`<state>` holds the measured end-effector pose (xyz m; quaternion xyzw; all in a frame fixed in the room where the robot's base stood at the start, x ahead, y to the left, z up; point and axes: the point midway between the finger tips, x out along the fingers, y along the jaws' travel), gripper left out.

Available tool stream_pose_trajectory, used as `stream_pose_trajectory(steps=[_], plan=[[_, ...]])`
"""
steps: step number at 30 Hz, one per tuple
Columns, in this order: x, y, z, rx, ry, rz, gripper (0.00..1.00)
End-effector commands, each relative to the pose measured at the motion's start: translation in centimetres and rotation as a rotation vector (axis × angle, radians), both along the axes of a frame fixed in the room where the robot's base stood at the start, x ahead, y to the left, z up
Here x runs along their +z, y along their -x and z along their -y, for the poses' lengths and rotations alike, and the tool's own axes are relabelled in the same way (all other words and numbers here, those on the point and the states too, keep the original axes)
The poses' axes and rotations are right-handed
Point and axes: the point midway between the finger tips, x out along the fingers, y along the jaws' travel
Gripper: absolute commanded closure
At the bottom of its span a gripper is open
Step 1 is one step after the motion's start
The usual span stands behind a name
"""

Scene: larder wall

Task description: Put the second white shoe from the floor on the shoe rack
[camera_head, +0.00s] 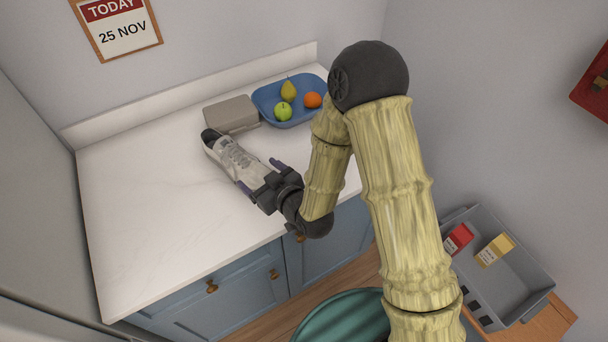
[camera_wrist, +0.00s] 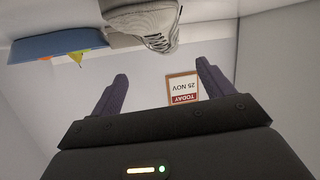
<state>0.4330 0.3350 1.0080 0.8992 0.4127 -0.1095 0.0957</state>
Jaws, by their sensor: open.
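A white shoe (camera_head: 232,158) with grey laces lies on the white countertop (camera_head: 150,200), its dark opening away from my gripper. It also shows in the wrist view (camera_wrist: 145,22), cut off by the top edge of that upside-down picture. My gripper (camera_head: 261,175) is open at the near end of the shoe. In the wrist view, the two purple fingers (camera_wrist: 163,82) are spread with nothing between them, and the shoe lies outside the gap. No shoe rack and no second shoe can be made out.
A blue tray (camera_head: 264,98) with a pear, a green apple and an orange fruit stands behind the shoe, beside a grey box (camera_head: 231,114). The counter's left side is clear. A grey crate (camera_head: 521,276) with small boxes and a green round thing (camera_head: 345,318) are lower right.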

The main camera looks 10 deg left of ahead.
Motion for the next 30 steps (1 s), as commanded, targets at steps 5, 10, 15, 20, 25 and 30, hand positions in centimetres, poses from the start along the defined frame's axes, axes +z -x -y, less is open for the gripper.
stream_pose_trajectory(steps=[5,10,15,20,25,30], plan=[[0.0,-0.1,0.1,-0.001,0.002,-0.001,0.2],[0.3,-1.1,1.7,-0.031,0.051,-0.035,0.2],[0.7,-3.1,6.8,-0.129,0.172,-0.145,0.2],[1.5,-3.7,13.1,-0.262,0.283,-0.294,0.2],[2.8,-2.6,20.2,-0.425,0.364,-0.475,0.2],[4.4,0.5,26.6,-0.595,0.404,-0.674,0.2]])
